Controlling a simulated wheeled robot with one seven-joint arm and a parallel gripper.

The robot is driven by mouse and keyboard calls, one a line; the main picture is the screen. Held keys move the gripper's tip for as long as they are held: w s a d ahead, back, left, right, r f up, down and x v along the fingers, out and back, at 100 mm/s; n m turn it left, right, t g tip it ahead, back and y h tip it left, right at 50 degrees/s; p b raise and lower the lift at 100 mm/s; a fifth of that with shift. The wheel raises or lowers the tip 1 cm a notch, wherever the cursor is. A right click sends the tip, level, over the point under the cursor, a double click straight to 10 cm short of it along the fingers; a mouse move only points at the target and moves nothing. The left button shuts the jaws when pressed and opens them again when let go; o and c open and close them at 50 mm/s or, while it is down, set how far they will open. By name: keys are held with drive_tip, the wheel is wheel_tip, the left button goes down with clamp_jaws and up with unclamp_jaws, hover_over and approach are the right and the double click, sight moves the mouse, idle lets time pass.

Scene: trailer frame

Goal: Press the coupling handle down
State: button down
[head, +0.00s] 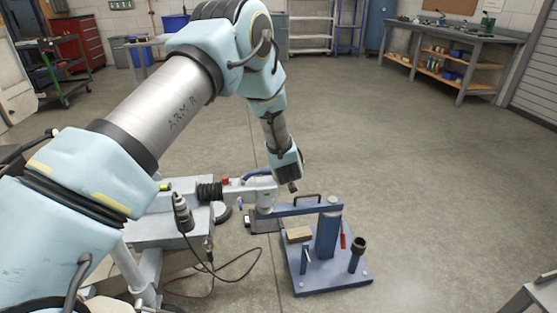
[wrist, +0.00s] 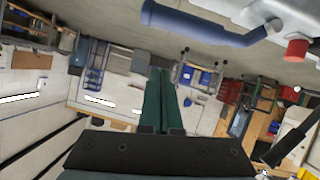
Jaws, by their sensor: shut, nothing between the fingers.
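The coupling handle (head: 257,174) is a blue bar on top of the pale grey coupling (head: 262,193), in the middle of the head view. In the wrist view the handle (wrist: 205,28) crosses the top as a thick blue tube, bent at its right end where it meets grey metal. My gripper (head: 292,188) points down just right of the handle in the head view. In the wrist view its green fingers (wrist: 155,90) are together and empty. They appear apart from the handle. The exact gap is hard to tell.
A red cap (head: 226,180) sits on the coupling left of the handle. A blue stand (head: 326,235) with a base plate (head: 335,280) and upright pegs stands below my gripper. Cables hang at the left. Open floor (head: 420,180) lies to the right.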

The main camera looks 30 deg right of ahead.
drive_tip(key=v, duration=0.6)
drive_tip(key=shift+s+r, duration=0.15)
drive_tip(key=shift+s, duration=0.15)
drive_tip(key=shift+d, duration=0.1)
